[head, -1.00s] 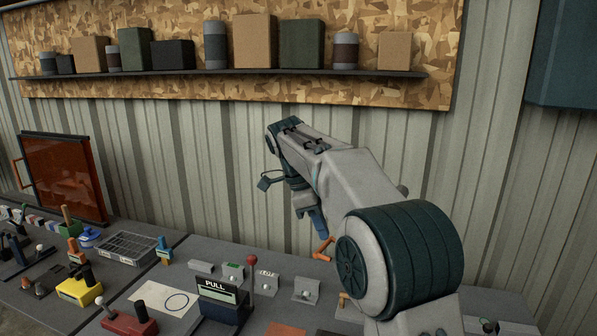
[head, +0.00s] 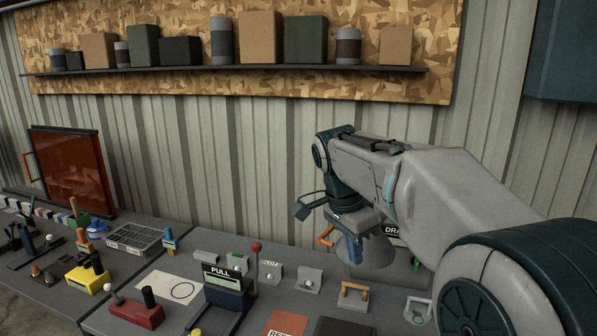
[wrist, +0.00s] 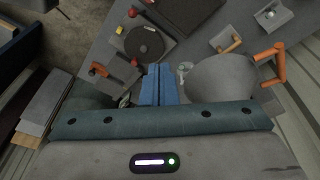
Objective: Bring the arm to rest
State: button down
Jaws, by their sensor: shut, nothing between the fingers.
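My arm reaches in from the right in the head view, bent at a large dark-ringed joint. My gripper (head: 354,248) points down in front of the wall, above the back right part of the bench. Its blue fingers are together with nothing between them. In the wrist view the blue fingers (wrist: 159,85) are closed side by side over the bench. A grey rounded container with an orange handle (wrist: 222,80) shows just right of the fingers there.
The bench (head: 165,262) holds a PULL box (head: 225,285) with a red-knobbed lever (head: 256,249), a red block (head: 137,311), a grey divided tray (head: 134,239) and an orange-panelled door (head: 72,170). A loaded shelf (head: 230,69) runs along the wall. Air above the bench's left side is free.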

jog(key=s+d+f+n+t+y+b, duration=0.1)
jog(key=s+d+f+n+b, duration=0.1)
jog(key=s+f+n, duration=0.4)
jog(key=s+d+f+n+t+y+b, duration=0.1)
jog(key=s+f+n, duration=0.5)
jog(key=s, duration=0.7)
notch_tip(320, 180, down, 3)
jog(key=shift+s+d+r+n+t+b, duration=0.1)
jog(key=shift+s+d+n+t+b, duration=0.25)
jog(key=shift+d+t, duration=0.3)
